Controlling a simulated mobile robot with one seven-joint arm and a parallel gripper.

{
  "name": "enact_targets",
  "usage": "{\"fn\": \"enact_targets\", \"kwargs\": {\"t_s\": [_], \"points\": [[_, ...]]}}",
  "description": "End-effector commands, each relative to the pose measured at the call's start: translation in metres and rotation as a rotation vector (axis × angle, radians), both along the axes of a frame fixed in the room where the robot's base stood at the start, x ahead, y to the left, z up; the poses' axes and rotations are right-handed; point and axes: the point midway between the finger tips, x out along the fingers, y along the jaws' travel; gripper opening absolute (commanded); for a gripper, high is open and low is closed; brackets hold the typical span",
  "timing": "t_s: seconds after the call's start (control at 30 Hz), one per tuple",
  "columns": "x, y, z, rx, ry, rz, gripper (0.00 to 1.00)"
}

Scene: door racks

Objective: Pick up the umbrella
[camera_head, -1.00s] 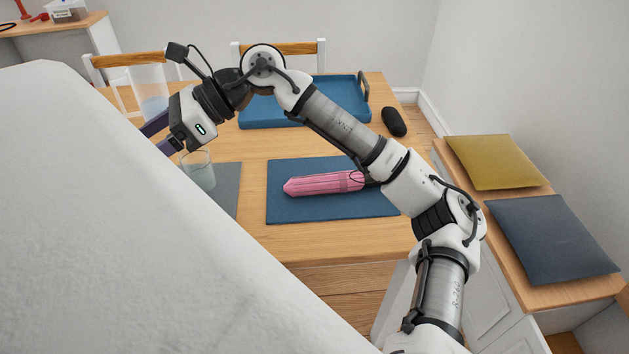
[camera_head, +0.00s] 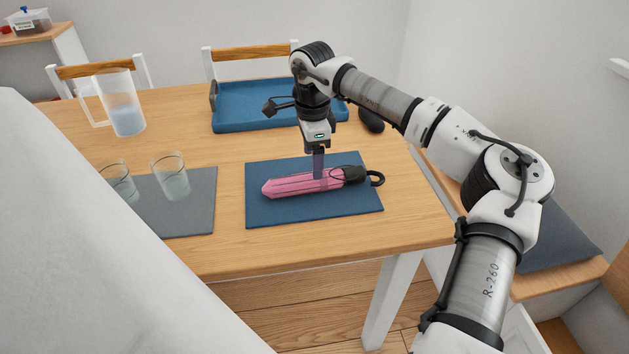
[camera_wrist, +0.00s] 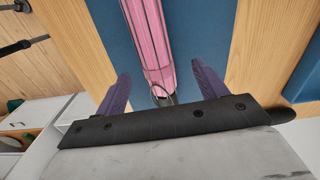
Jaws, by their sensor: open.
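The pink folded umbrella (camera_head: 295,184) lies on a blue mat (camera_head: 270,212) on the wooden table, its black handle to the right. In the wrist view the pink umbrella (camera_wrist: 150,40) runs up from between the finger tips. My gripper (camera_head: 319,172) points down over the umbrella near its handle end. In the wrist view my gripper (camera_wrist: 160,88) is open, with one dark purple finger on each side of the umbrella. I cannot tell whether the fingers touch it. The handle is hidden in the wrist view.
Two glasses (camera_head: 172,178) stand on or by a grey mat (camera_head: 190,215) at the left, with a clear pitcher (camera_head: 124,105) behind. A blue tray (camera_head: 250,105) lies at the back, with a dark oval object (camera_head: 371,121) to its right. The front table edge is clear.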

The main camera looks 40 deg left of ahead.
Motion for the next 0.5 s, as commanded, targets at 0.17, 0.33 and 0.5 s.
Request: {"fn": "enact_targets", "kwargs": {"t_s": [0.17, 0.33, 0.5], "points": [[-0.001, -0.001, -0.011, 0.0, 0.0, 0.0, 0.71], [-0.002, -0.004, -0.025, 0.001, 0.003, -0.001, 0.71], [-0.003, -0.007, -0.052, 0.001, 0.004, 0.0, 0.71]]}}
